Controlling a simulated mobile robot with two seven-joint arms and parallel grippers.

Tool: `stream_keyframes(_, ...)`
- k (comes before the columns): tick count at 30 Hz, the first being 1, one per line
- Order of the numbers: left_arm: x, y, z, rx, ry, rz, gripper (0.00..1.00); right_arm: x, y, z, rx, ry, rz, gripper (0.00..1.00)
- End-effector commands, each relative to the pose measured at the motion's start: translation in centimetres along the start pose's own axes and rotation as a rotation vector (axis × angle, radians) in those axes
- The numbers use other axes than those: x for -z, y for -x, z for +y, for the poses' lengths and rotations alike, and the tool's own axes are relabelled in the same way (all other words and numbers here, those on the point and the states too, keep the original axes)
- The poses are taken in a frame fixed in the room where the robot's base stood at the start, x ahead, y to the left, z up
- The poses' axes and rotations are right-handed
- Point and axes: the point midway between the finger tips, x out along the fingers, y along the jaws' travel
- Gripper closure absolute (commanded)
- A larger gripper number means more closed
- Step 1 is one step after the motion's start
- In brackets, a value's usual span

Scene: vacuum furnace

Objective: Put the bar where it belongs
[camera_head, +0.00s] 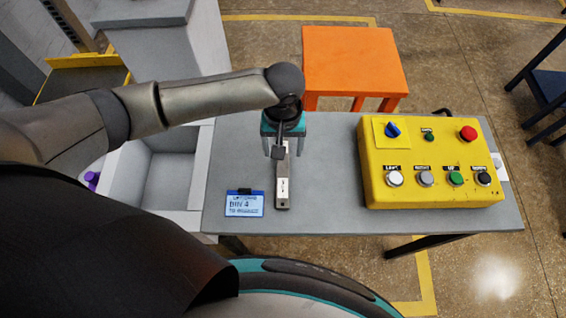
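A narrow grey metal bar (283,190) with a small pale label lies lengthwise on the grey table (330,215). My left arm reaches in from the left, and my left gripper (284,152) points down over the bar's far end. Its fingers look spread, one on each side of the bar; a dark part between them hides some of that end. A blue-screened tag (244,204) left of the bar reads "BIN 4", with other lines too small to read. My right gripper is out of view.
A yellow control box (428,185) with a blue knob and several buttons fills the table's right. An orange stool (354,62) stands behind the table. A pale grey open-topped container (150,185) adjoins the table's left, with a purple object (92,179) at its left edge.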

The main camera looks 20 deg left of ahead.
Motion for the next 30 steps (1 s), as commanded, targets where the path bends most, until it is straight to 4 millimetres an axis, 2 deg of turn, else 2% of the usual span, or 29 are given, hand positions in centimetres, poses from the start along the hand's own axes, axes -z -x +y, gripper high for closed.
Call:
stream_keyframes(4, -0.1, -1.2, 0.0, 0.001, 0.000, -0.001, 0.25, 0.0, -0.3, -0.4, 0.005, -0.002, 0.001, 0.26)
stream_keyframes(12, -0.3, -5.0, 0.0, 0.000, -0.001, -0.001, 0.25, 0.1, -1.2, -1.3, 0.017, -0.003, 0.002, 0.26)
stream_keyframes(21, -0.3, -5.3, 0.0, -0.001, -0.001, 0.001, 0.26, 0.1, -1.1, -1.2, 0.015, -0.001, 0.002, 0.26)
stream_keyframes(30, -0.3, -5.3, 0.0, -0.001, -0.001, 0.001, 0.60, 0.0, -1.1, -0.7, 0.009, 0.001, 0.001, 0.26)
